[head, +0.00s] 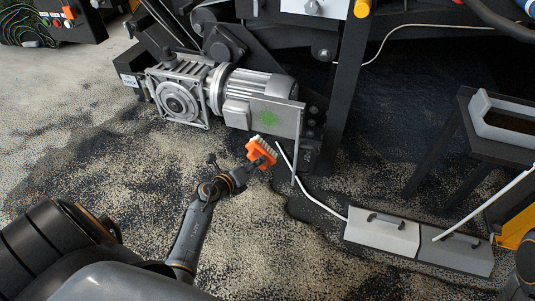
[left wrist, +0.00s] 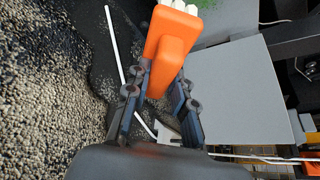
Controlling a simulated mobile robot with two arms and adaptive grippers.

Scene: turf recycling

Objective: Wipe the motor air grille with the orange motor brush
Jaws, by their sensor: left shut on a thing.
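The orange motor brush (head: 262,150) is held in my left gripper (head: 250,170), just below the motor's grey panel. In the left wrist view my left gripper (left wrist: 160,105) is shut on the orange handle (left wrist: 168,50), and pale bristles (left wrist: 180,5) point to the top edge. The grey motor (head: 258,88) has a flat panel bearing a green patch (head: 268,118). Part of the green shows in the left wrist view (left wrist: 222,6). I cannot make out the air grille's slots. Bristles and panel look close; contact is unclear. My right gripper is not clearly visible.
A gearbox (head: 178,98) adjoins the motor on the left. A dark machine post (head: 345,90) stands to the right. A grey dustpan-like box (head: 382,232) with a white stick lies at lower right. A grey tray (head: 482,110) rests on a dark stand. Granules cover the floor.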

